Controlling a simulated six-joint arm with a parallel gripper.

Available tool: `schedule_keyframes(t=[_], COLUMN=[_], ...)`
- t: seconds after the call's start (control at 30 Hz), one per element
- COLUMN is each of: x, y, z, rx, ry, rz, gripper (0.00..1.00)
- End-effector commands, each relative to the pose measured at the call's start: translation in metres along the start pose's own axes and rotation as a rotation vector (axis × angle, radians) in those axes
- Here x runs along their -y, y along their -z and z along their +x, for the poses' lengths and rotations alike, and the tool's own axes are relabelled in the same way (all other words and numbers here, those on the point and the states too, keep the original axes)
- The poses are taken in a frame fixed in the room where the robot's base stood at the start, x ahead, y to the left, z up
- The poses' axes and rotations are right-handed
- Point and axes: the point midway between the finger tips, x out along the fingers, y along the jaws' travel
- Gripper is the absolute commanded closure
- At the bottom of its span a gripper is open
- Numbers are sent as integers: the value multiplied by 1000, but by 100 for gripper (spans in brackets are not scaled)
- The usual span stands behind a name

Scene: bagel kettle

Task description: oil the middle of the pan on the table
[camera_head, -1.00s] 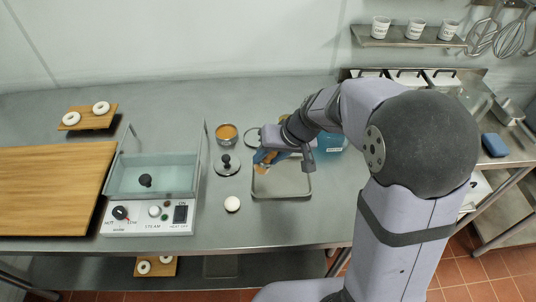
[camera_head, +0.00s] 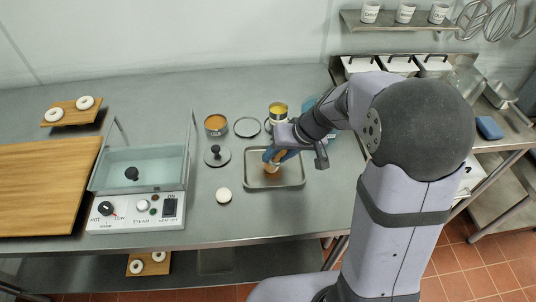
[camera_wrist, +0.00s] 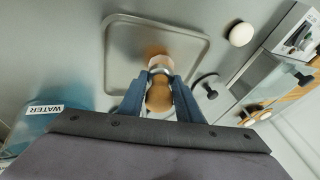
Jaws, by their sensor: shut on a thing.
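The pan is a shallow grey metal tray (camera_head: 290,181) lying flat on the steel table. It fills the upper middle of the wrist view (camera_wrist: 196,48). My gripper (camera_head: 277,156) is over the pan, shut on a brush (camera_head: 271,168) with a wooden handle. In the wrist view my gripper's two blue fingers (camera_wrist: 160,78) close around the brush (camera_wrist: 159,98), handle end toward the camera. The bristles point down at the middle area of the pan. I cannot tell whether they touch it. A tin with yellow contents (camera_head: 278,108) stands behind the pan.
A brown-topped tin (camera_head: 216,124), a round lid (camera_head: 247,127) and a black-knobbed lid (camera_head: 217,157) are left of the pan. The kettle unit (camera_head: 140,178) stands further left. A blue water container (camera_wrist: 40,122) is near my gripper.

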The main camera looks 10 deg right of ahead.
Motion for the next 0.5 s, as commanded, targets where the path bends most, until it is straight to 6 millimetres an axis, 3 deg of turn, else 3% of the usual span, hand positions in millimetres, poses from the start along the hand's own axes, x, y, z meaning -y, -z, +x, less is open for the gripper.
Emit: schedule_keyframes(t=[0.5], x=[-45], y=[-2], z=[-18], rx=[-1], ry=[-2], rz=[2], gripper=[91])
